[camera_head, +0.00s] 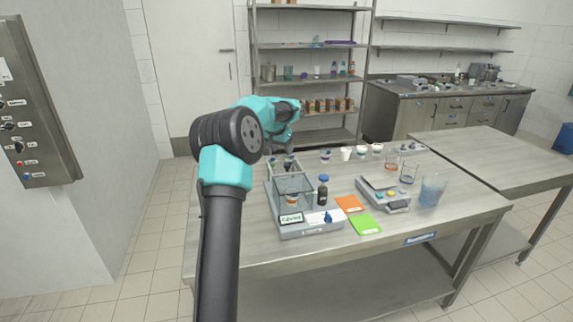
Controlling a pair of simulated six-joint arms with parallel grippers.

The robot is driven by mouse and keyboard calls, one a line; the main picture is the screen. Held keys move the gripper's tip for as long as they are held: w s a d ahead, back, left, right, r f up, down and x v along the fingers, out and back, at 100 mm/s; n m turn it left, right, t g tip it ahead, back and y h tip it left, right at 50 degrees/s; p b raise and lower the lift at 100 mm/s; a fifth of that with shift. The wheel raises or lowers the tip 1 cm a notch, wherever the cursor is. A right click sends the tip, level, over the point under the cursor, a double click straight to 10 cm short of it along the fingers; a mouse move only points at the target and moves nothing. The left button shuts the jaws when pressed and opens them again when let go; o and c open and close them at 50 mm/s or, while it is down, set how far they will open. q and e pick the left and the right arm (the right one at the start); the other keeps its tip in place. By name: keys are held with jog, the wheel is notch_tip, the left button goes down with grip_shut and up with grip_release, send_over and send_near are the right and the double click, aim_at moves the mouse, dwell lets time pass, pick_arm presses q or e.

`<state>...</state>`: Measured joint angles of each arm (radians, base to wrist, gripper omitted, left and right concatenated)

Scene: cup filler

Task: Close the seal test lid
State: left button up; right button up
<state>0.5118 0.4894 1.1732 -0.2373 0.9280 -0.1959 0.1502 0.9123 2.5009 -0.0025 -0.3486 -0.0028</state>
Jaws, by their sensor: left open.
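The seal test device (315,227) is a grey unit with a small display and a blue knob, at the front left of the table (415,245). A clear box-like chamber stands on its left part, with a small cup (292,199) inside. A frame-like part, perhaps the lid, rises at the back of the chamber; its exact angle is hard to tell. My left arm comes in from the lower left and reaches over the table. My left gripper (287,164) is open, just behind the chamber; whether it touches the lid is unclear. My right gripper is out of view.
A dark bottle (323,191) stands beside the chamber. An orange card (350,203) and a green card (364,224) lie to the right. A scale (383,193), a beaker of blue liquid (432,190) and several cups stand farther right and back. The front right tabletop is clear.

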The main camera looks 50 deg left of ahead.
aim_at(287, 165)
pick_arm(q)
jog(key=x, duration=0.9)
jog(key=shift+w+a, duration=0.1)
grip_shut()
